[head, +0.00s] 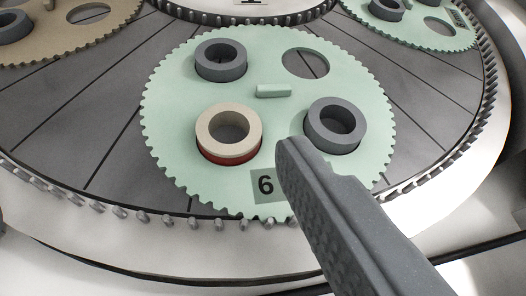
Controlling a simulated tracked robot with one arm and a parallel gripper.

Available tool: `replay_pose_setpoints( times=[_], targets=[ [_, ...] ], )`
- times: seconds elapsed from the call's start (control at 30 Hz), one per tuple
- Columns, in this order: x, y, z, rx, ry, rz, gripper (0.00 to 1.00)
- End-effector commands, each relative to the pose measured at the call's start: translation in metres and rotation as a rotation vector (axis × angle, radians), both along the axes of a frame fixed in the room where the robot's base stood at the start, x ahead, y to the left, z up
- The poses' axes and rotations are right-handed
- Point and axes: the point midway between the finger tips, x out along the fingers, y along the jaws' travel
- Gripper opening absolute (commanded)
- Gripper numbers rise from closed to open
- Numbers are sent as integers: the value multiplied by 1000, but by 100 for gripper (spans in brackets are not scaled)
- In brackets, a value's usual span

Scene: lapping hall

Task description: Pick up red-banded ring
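The red-banded ring (229,134) has a beige top and a red band around its lower edge. It sits in the front left pocket of a mint-green toothed carrier (270,110) marked 6. My gripper (290,150) reaches in from the lower right as one dark grey finger shape with a textured side face. Its tip is right of the red-banded ring, apart from it in the picture, and overlaps the carrier near the front right grey ring. I see no second finger clearly, so its opening is unclear. Nothing shows held at the tip.
Two grey rings sit in the same carrier, at back left (221,62) and front right (336,124). Its back right hole (305,63) is empty. A small green block (273,91) is at its middle. A pin rim (140,214) borders the plate; other carriers stand behind.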

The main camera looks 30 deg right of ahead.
Motion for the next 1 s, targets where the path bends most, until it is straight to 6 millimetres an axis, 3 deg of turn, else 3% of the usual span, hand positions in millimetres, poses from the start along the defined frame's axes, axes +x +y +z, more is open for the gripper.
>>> replay_pose_setpoints(
  times=[0.17, 0.3, 0.57, 1.0],
  targets=[
    [6, -30, -45, 4, 62, -56, 89],
    [5, -40, -63, 0, 74, -79, 89],
    [14, -45, -76, -1, 81, -84, 89],
    [57, -53, -99, -2, 78, -84, 89]
  ],
)
